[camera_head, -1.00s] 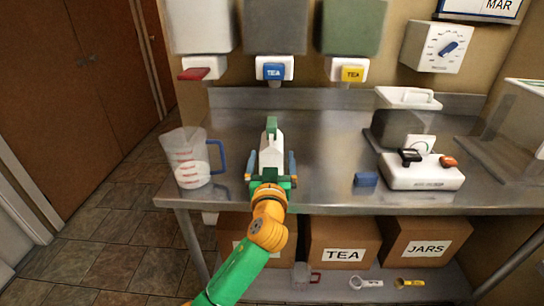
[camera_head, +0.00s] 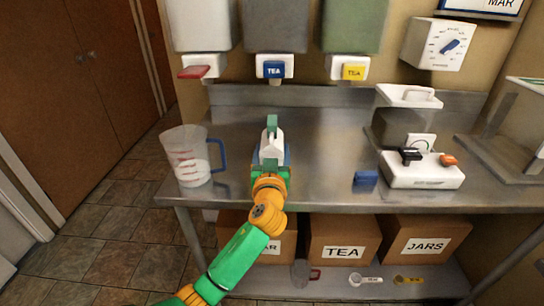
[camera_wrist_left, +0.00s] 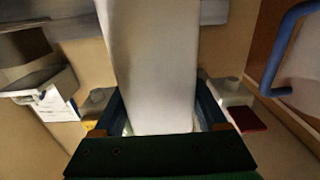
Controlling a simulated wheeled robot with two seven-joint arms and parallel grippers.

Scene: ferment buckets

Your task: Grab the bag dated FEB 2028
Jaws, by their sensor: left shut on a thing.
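A white bag (camera_head: 278,146) with a green strip at its top stands on the steel table (camera_head: 330,150), toward its left half. No date can be read on it. My left gripper (camera_head: 271,163) reaches in from the front and is shut on the bag. In the left wrist view the bag (camera_wrist_left: 150,65) is a pale blank surface that fills the middle, between the two blue fingers. The gripper hides the bag's lower part in the head view. My right gripper is not in view.
A measuring jug (camera_head: 189,157) with a blue handle stands left of the bag. To the right are a small blue block (camera_head: 366,179) and a white device (camera_head: 422,171). Dispensers with red, blue and yellow taps hang above. Boxes sit on the lower shelf.

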